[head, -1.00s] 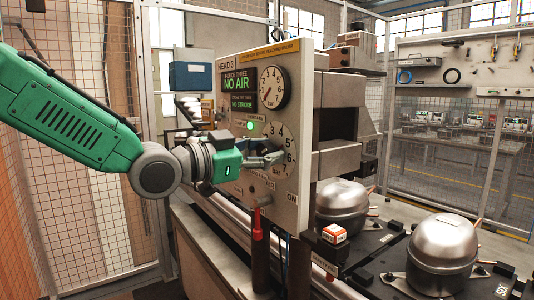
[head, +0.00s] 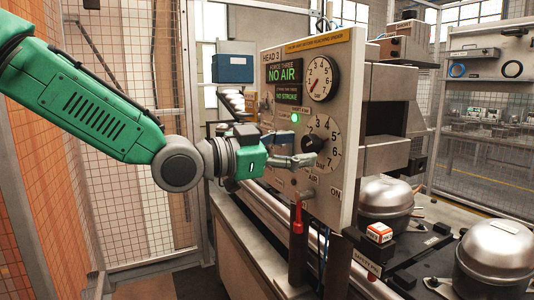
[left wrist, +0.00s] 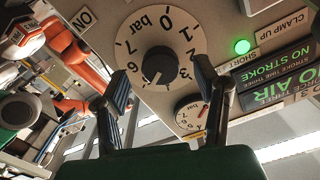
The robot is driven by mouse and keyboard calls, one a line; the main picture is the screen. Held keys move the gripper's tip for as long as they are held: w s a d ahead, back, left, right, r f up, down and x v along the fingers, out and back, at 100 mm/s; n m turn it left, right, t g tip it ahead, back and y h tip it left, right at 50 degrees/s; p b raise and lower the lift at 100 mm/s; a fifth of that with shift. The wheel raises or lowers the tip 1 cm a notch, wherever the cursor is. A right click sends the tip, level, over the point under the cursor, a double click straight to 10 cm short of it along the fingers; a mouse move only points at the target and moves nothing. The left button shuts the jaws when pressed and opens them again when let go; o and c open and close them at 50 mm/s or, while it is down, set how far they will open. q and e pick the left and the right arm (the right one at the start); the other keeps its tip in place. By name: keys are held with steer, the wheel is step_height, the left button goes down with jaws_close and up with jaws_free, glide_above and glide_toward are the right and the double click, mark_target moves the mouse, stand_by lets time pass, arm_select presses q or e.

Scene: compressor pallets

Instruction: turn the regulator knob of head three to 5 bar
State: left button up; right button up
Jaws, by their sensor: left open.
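The head three panel (head: 346,60) stands upright in the head view, its screen reading "NO AIR". Its black regulator knob (head: 313,143) sits on a white numbered dial below the round gauge (head: 321,79). In the left wrist view the knob (left wrist: 160,65) shows head-on, its pale mark toward the picture's bottom; the number there cannot be read. My left gripper (head: 306,158) is at the knob, and in the left wrist view its open fingers (left wrist: 162,88) stand on either side of the knob's lower part, apart from it. My right gripper is not in view.
Metal compressors (head: 386,200) and a small red-and-white box (head: 379,232) stand at the right. Mesh fencing closes in the left.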

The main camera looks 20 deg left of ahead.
arm_select(q)
steer(key=v, duration=0.8)
steer(key=shift+a+f, duration=0.15)
steer(key=shift+a, duration=0.05)
steer(key=shift+s, duration=0.1)
steer(key=shift+f, duration=0.1)
